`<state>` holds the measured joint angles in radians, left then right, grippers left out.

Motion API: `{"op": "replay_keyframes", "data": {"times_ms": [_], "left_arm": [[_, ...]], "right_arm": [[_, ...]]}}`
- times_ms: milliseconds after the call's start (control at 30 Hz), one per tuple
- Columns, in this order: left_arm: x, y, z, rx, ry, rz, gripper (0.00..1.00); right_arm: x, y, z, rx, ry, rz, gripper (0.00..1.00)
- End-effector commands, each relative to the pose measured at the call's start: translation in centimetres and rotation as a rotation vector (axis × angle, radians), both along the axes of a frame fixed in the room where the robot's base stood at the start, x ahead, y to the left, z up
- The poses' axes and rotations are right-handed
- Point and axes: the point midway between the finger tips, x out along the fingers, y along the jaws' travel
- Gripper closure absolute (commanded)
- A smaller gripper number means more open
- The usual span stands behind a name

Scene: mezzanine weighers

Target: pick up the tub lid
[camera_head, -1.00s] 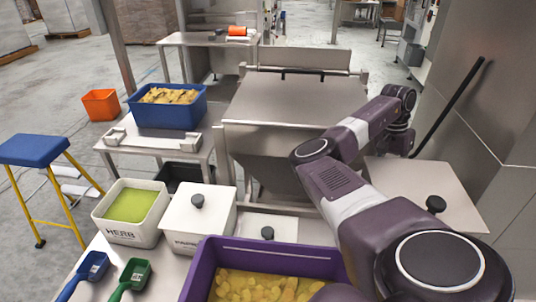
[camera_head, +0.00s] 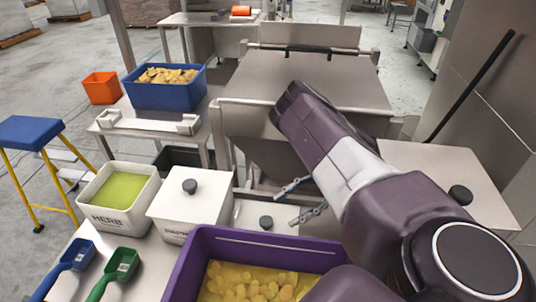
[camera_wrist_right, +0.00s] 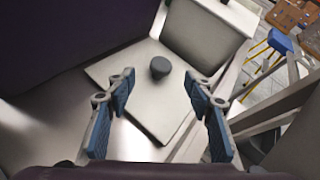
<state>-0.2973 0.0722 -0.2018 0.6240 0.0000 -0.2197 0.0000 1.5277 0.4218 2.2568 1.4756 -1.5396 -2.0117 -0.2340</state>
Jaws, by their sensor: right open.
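A flat pale square lid with a dark round knob (camera_head: 284,217) lies on the table behind the purple bin, right of a lidded white tub (camera_head: 190,212). In the right wrist view the lid (camera_wrist_right: 128,75) lies ahead, its knob between and beyond the fingertips. My right gripper (camera_head: 298,200) is open and empty, at the lid's right side in the head view. Its two blue-padded fingers (camera_wrist_right: 162,100) are spread wide and apart from the knob. A similar knobbed pale plate (camera_head: 430,170) lies at the right. My left gripper is not in view.
The purple bin (camera_head: 190,265) of yellow pieces stands close in front of the lid. A white HERB tub (camera_head: 115,215) and blue (camera_head: 75,255) and green (camera_head: 118,265) scoops are at the left. A steel hopper (camera_head: 300,80) stands behind.

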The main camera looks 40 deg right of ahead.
Motion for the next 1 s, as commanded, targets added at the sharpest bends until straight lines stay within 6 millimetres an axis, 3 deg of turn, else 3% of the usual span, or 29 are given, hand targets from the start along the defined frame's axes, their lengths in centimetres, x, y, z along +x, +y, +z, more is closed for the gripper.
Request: {"op": "replay_keyframes", "data": {"times_ms": [367, 500, 767, 1000], "left_arm": [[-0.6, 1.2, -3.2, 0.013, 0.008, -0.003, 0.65], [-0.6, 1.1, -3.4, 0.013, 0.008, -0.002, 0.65], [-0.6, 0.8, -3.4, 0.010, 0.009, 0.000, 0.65], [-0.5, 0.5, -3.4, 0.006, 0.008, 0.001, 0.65]], "right_arm": [[1.6, 3.5, -2.2, -0.005, 0.000, 0.001, 0.52], [2.2, 4.8, -2.6, -0.004, -0.001, -0.001, 0.52], [2.2, 5.0, -2.6, -0.006, 0.001, -0.002, 0.52], [2.2, 5.0, -2.6, -0.005, 0.001, -0.001, 0.76]]}}
